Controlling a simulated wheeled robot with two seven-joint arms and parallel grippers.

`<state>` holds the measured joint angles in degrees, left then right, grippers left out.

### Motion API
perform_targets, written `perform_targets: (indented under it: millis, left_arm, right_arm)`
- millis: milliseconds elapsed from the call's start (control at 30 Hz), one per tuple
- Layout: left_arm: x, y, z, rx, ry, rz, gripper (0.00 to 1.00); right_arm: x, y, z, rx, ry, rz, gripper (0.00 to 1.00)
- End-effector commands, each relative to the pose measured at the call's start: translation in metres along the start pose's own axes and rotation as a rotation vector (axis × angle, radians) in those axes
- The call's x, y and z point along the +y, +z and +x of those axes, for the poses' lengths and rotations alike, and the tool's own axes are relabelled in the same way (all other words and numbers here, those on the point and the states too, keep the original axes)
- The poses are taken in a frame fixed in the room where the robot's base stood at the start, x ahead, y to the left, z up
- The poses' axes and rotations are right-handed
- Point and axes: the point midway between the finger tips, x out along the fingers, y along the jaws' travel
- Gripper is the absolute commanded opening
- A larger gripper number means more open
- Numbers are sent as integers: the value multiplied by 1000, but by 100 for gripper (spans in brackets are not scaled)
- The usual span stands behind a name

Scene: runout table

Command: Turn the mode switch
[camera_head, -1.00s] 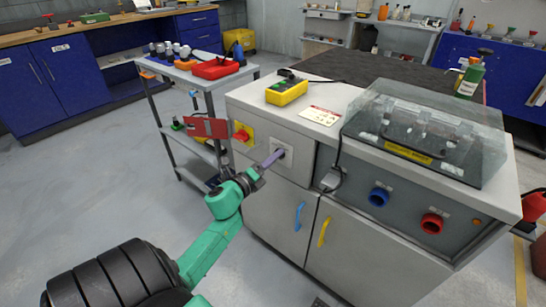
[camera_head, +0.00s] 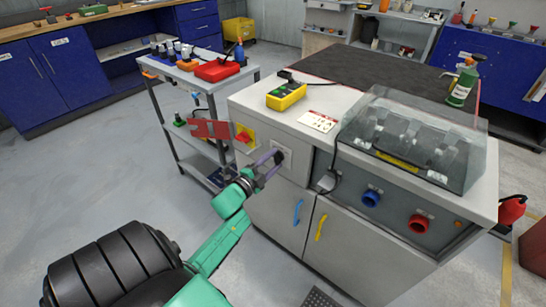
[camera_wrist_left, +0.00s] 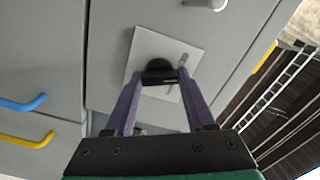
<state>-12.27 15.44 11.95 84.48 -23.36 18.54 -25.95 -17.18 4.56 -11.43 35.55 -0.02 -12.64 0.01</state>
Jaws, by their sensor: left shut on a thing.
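The mode switch (camera_wrist_left: 158,67) is a dark knob on a pale square plate (camera_wrist_left: 147,45) on the front of the grey cabinet. In the head view the plate (camera_head: 287,151) shows at the cabinet's upper left, with the knob mostly hidden by the fingers. My left gripper (camera_head: 271,161) reaches it from the lower left. In the left wrist view, its two purple fingers (camera_wrist_left: 160,80) are shut on the knob, one on each side. A short grey mark or handle on the plate lies just right of the knob. My right gripper is not in view.
A red panel (camera_head: 210,129) juts out left of a red knob on yellow (camera_head: 243,138). Blue (camera_head: 298,212) and yellow (camera_head: 321,228) door handles sit below. A clear cover (camera_head: 420,135) and yellow button box (camera_head: 287,96) are on top. Floor at left is clear.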

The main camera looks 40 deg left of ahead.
Motion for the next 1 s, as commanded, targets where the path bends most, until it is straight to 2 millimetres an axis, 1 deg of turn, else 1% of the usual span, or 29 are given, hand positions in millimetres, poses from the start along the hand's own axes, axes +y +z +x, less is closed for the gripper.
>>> perform_targets:
  millis: [33, 100, 400, 633, 1000]
  left_arm:
    - [-2, -2, 0, 0, 3, -39, 0]
    - [-1, -1, 0, -1, 4, -97, 0]
    - [0, -1, 0, -1, 4, -284, 0]
    - [2, 0, -1, -2, 4, -350, 0]
    - [2, 0, -1, -2, 4, -364, 0]
  right_arm:
    - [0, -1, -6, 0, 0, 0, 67]
    - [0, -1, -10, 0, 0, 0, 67]
    - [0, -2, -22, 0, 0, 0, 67]
    - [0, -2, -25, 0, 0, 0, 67]
    - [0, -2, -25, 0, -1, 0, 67]
